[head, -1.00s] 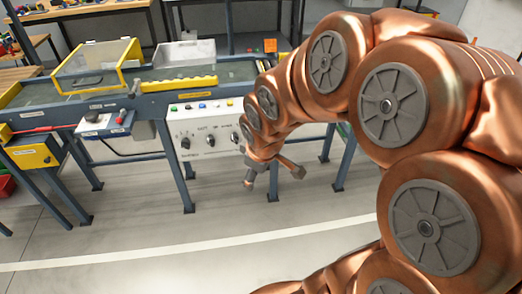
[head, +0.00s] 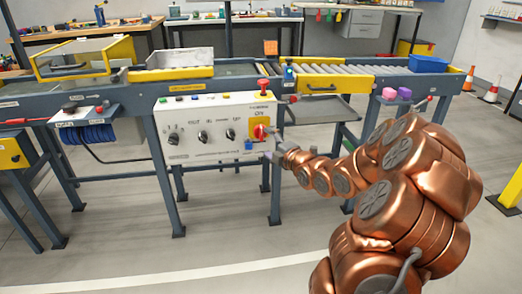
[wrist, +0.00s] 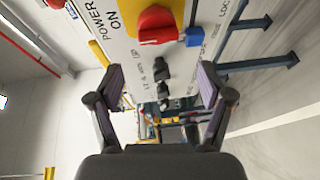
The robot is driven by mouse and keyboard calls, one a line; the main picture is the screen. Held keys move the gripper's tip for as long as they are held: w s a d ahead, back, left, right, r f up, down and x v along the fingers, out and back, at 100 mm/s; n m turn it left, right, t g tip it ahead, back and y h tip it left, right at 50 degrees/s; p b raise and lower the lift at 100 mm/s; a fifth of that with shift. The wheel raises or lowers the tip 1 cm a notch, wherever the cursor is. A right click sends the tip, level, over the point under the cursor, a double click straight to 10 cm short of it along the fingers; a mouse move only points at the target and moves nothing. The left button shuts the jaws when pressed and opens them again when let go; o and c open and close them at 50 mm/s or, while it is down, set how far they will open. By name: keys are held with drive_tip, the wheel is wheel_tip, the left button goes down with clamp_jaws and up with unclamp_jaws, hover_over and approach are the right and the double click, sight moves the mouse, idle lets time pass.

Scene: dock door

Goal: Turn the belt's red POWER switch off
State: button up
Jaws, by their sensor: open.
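The red POWER switch (head: 259,131) is a rotary knob on a yellow plate at the right end of the white control panel (head: 190,142). The word ON is printed above it. In the wrist view the red switch (wrist: 158,24) is at the top, beyond the fingertips, with POWER ON lettering beside it. My gripper (head: 275,144) is just right of the switch in the head view, partly end-on. In the wrist view my gripper (wrist: 162,80) has its two fingers wide apart with nothing between them. I see no contact with the switch.
A small blue piece (head: 249,144) sits on the panel beside the switch, and several black knobs (head: 203,136) lie further left. A red mushroom button (head: 263,85) stands above the panel. The roller conveyor (head: 335,80) runs right to a blue bin (head: 428,63). Floor in front is clear.

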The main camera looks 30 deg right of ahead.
sight(263, 135)
drive_tip(key=shift+w+d+f+n+t+b, duration=0.2)
drive_tip(key=shift+d+t+b, duration=0.1)
drive_tip(key=shift+d, duration=0.1)
drive_tip(key=shift+w+d+f+n+t+b, duration=0.15)
drive_tip(key=shift+w+d+n+t+b, duration=0.05)
drive_tip(key=shift+d+t, duration=0.15)
drive_tip(key=shift+w+b, duration=0.6)
drive_tip(key=shift+w, duration=2.7)
drive_tip(key=shift+c, duration=0.2)
drive_tip(key=c, duration=1.1)
